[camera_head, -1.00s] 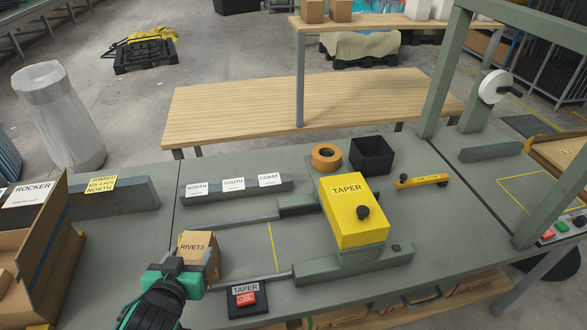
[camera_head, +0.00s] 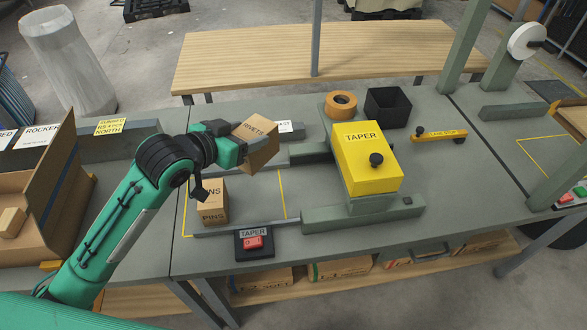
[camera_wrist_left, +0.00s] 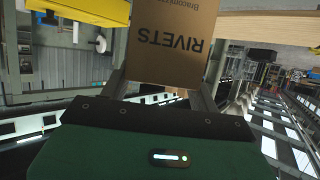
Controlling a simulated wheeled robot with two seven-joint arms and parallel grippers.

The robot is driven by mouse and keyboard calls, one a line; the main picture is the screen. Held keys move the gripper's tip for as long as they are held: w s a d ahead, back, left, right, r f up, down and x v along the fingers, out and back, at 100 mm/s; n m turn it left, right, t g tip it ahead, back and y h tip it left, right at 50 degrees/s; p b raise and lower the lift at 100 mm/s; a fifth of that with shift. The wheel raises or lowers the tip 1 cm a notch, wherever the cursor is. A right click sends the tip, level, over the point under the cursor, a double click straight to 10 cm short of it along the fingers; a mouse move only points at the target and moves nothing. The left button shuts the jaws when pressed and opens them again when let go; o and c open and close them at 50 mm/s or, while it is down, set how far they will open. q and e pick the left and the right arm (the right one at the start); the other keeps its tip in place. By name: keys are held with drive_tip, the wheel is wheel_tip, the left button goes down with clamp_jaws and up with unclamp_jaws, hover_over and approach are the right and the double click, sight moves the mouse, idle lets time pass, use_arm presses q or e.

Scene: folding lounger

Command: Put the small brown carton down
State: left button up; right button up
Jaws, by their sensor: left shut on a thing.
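A small brown carton marked RIVETS (camera_head: 258,145) is held tilted in the air by my left gripper (camera_head: 232,131), above the grey bench (camera_head: 240,220). The left wrist view shows the same carton (camera_wrist_left: 165,40) between the two fingers of the left gripper (camera_wrist_left: 162,88), its lettering upside down. A second small brown carton, marked PINS (camera_head: 212,202), stands upright on the bench in front of the yellow taper (camera_head: 367,157), below and left of the held carton. My right gripper is not in view.
A red-switch TAPER box (camera_head: 253,243) sits at the bench front. A tape roll (camera_head: 341,104), a black bin (camera_head: 388,104) and a yellow-handled tool (camera_head: 438,135) lie behind and right of the taper. An open cardboard box (camera_head: 60,190) stands at left.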

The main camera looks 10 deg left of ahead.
use_arm(q)
drive_tip(key=shift+f+p, duration=0.45)
drive_tip(key=shift+f, duration=9.5)
drive_tip(key=o, duration=1.3)
drive_tip(key=shift+f, duration=0.15)
drive_tip(key=shift+c, duration=0.2)
drive_tip(key=shift+s, duration=0.1)
